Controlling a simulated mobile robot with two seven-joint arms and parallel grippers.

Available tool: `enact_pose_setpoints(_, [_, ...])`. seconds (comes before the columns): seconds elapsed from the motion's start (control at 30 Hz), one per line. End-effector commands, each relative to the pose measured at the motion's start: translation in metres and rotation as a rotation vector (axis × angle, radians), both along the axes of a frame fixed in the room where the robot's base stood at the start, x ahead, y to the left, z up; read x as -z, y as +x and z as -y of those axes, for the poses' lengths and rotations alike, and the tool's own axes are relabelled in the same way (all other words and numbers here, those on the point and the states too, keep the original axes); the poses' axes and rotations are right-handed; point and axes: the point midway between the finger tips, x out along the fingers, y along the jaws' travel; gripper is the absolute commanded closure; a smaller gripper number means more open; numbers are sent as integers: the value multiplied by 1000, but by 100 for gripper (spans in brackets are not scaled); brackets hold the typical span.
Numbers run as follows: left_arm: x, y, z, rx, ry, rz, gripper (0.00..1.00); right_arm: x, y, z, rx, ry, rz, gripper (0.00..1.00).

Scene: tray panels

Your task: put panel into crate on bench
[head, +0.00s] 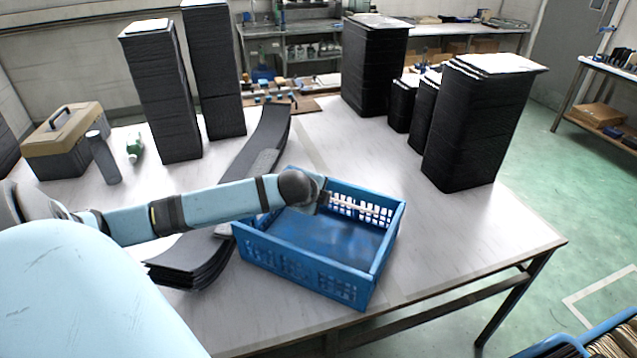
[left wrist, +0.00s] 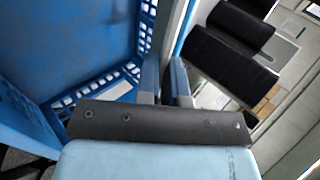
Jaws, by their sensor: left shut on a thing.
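The blue crate (head: 310,262) stands on the white bench (head: 440,235) near its front edge. I see no panel inside it; its bare blue floor also shows in the left wrist view (left wrist: 65,45). My left gripper (head: 326,193) is at the crate's far wall. In the left wrist view its fingers (left wrist: 166,85) stand on either side of the crate's rim and are shut on it. Dark panels (head: 190,262) lie in a long, low pile left of the crate, partly behind my left arm. My right gripper is not in view.
Tall black stacks stand at the back left (head: 165,95) and right (head: 475,125), with smaller stacks (head: 404,105) between. A toolbox (head: 65,140), a dark cylinder (head: 103,158) and a green bottle (head: 134,147) are at left. The bench right of the crate is clear.

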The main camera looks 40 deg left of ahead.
Motion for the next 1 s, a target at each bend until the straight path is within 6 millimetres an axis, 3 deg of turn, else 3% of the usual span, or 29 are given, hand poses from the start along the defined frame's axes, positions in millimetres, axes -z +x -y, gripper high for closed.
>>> enact_pose_setpoints(0.5, [51,0,0,0,0,0,100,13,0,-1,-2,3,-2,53])
enact_pose_setpoints(1.0, [62,0,0,0,0,0,100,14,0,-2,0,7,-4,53])
